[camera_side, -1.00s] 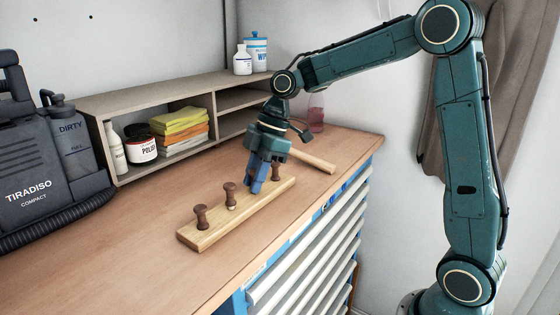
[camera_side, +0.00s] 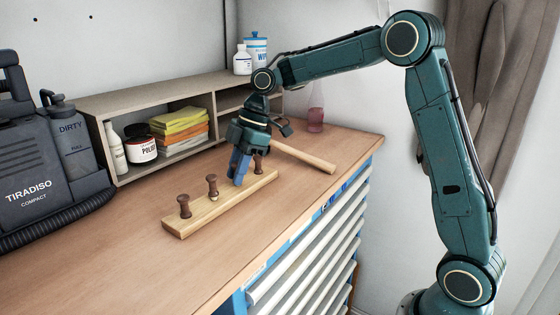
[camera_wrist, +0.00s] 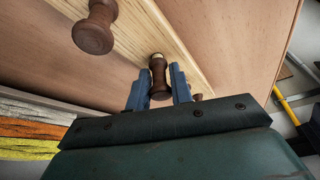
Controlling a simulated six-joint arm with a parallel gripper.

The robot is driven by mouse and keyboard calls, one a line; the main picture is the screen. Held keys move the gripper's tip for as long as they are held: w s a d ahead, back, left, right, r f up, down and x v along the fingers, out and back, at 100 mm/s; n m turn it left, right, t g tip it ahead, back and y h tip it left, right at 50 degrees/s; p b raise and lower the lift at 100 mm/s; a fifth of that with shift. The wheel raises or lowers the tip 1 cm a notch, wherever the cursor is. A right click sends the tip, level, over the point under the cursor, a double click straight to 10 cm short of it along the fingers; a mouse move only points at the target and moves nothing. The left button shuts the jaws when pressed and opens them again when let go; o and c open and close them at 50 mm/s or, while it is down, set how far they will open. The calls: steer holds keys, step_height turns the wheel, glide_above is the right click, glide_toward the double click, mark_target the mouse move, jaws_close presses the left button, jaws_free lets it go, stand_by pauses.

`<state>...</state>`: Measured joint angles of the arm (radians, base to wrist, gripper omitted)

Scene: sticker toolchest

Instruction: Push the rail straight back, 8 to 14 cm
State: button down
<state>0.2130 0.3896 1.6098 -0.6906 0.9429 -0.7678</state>
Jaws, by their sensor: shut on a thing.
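The rail (camera_side: 222,204) is a pale wooden bar with dark brown turned pegs, lying flat on the workbench at a slant in the side view. Two pegs stand clear at its near left part and one (camera_side: 258,164) to the right of my gripper (camera_side: 239,180). My gripper points down at the rail with its blue fingers low. In the wrist view, the fingers (camera_wrist: 159,85) are on both sides of a brown peg (camera_wrist: 158,69) and shut on it. A further peg (camera_wrist: 95,30) shows at the upper left there. The held peg is hidden by the fingers in the side view.
A wooden shelf unit (camera_side: 163,174) stands behind the rail, with bench between them. A pale wooden rod (camera_side: 305,157) lies right of my gripper, its left end hidden. A grey machine (camera_side: 45,165) stands at far left. The bench's front is clear.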

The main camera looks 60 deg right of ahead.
steer(key=c, duration=1.2)
jaws_free()
steer(key=shift+o, duration=0.2)
steer(key=shift+r, duration=0.1)
steer(key=v, duration=1.1)
steer(key=shift+d+r, duration=0.25)
steer(key=shift+r, duration=0.1)
steer(key=shift+s, duration=0.15)
